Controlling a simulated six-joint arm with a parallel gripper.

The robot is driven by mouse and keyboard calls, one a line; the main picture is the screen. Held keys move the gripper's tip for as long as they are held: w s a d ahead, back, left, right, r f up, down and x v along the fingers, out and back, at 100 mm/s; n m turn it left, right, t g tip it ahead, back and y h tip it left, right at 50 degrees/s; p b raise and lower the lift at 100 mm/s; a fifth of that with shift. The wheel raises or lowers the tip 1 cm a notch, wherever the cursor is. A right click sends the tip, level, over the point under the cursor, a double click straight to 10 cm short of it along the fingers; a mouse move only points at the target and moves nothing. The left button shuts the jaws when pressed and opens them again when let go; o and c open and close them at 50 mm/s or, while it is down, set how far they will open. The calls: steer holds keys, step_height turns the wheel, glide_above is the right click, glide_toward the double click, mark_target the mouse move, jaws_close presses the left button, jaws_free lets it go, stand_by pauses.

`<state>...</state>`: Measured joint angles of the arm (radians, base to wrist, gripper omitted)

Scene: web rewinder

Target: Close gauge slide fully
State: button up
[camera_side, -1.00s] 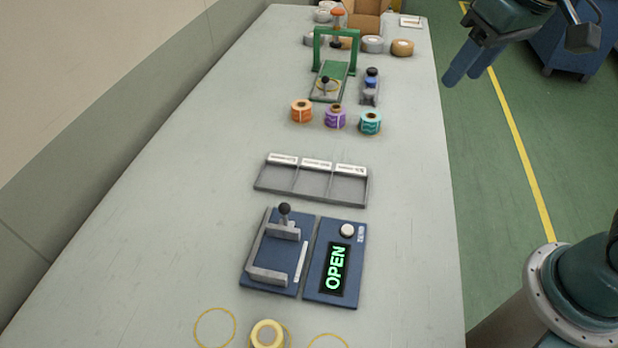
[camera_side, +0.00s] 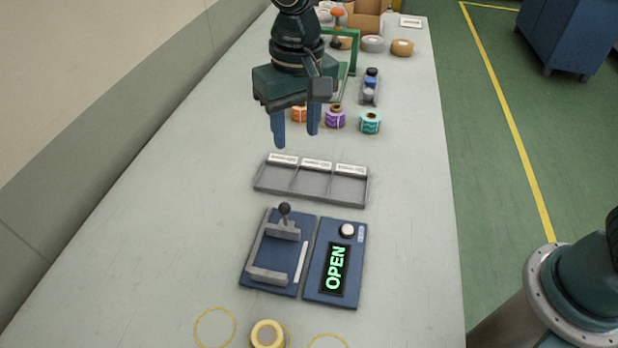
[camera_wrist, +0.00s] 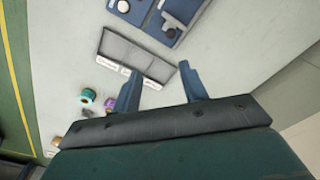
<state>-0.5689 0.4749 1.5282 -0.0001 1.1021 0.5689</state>
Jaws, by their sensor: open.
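The gauge (camera_side: 277,252) is a blue plate with a grey slide (camera_side: 283,230) carrying a black ball knob (camera_side: 284,208), and a fixed grey jaw (camera_side: 268,276) at its near end. A clear gap separates slide and jaw. Beside it, a blue panel (camera_side: 352,262) has a display (camera_side: 336,268) reading OPEN. My gripper (camera_side: 297,138) is open and empty, above the table beyond the three-section tray, farther from the camera than the gauge. In the wrist view, its fingers (camera_wrist: 158,88) are spread, and part of the gauge (camera_wrist: 184,10) shows at the top edge.
A grey three-section tray (camera_side: 312,196) lies between my gripper and the gauge. Orange, purple (camera_side: 335,118) and teal (camera_side: 370,123) rolls stand behind it. A yellow roll (camera_side: 267,334) sits at the near edge. The table left of the gauge is clear.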

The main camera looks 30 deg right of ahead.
mark_target(284, 205)
steer(key=a+f, duration=0.2)
steer(key=a, duration=0.1)
steer(key=shift+w+f, duration=0.2)
steer(key=shift+f, duration=0.15)
steer(key=shift+f, duration=0.15)
step_height(284, 205, down, 14)
steer(key=shift+r, duration=0.25)
stand_by(0.4)
jaws_close()
